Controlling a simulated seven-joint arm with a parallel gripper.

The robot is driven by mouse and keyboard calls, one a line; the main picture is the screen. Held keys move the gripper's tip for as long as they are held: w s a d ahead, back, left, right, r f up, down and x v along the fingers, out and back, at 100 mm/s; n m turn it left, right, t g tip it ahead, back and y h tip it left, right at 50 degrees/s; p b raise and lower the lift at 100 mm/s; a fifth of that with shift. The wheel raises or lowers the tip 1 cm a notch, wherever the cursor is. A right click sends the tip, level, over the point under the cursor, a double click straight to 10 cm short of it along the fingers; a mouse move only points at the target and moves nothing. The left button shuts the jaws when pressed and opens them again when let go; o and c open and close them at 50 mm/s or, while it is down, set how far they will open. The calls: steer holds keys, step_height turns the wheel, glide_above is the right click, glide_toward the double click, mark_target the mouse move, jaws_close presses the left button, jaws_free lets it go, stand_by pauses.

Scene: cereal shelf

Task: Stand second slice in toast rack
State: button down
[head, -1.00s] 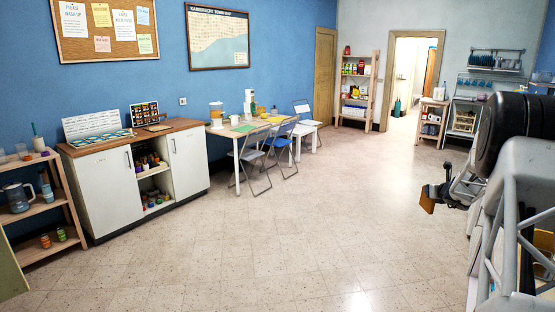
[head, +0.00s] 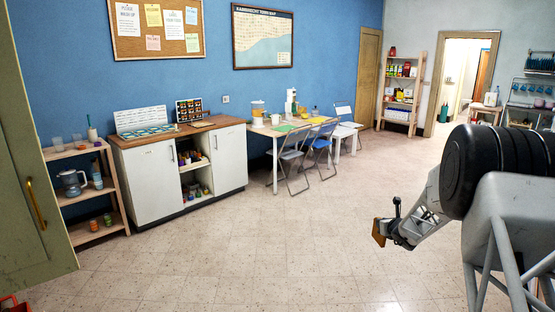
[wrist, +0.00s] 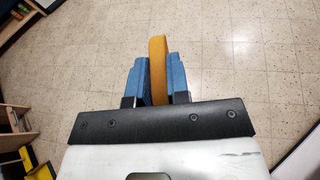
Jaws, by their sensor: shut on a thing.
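My gripper (head: 391,231) is held out over open floor at the right of the head view. It is shut on a brown-orange slice (head: 378,233), seen small at the gripper's tip. In the wrist view the slice (wrist: 158,68) stands edge-on between the two blue fingers of my gripper (wrist: 157,82) and sticks out past their tips. I cannot make out a toast rack or another slice in either view.
A white cabinet with a wooden top (head: 150,185) stands along the blue wall. A wooden shelf (head: 85,203) and a green door (head: 35,210) are at the left. A table (head: 275,130) with folding chairs is further back. The middle floor (head: 290,235) is clear.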

steer(key=s+a+f, duration=0.1)
steer(key=a+f, duration=0.1)
steer(key=a, duration=0.3)
steer(key=s+a+f+n+y, duration=0.1)
steer(key=a+f, duration=0.1)
steer(key=a, duration=0.4)
steer(key=s+a+f, duration=0.1)
steer(key=a+f, duration=0.2)
steer(key=a, duration=0.3)
steer(key=shift+g+y, duration=0.3)
steer(key=shift+d+r+n, duration=0.15)
steer(key=shift+n, duration=0.15)
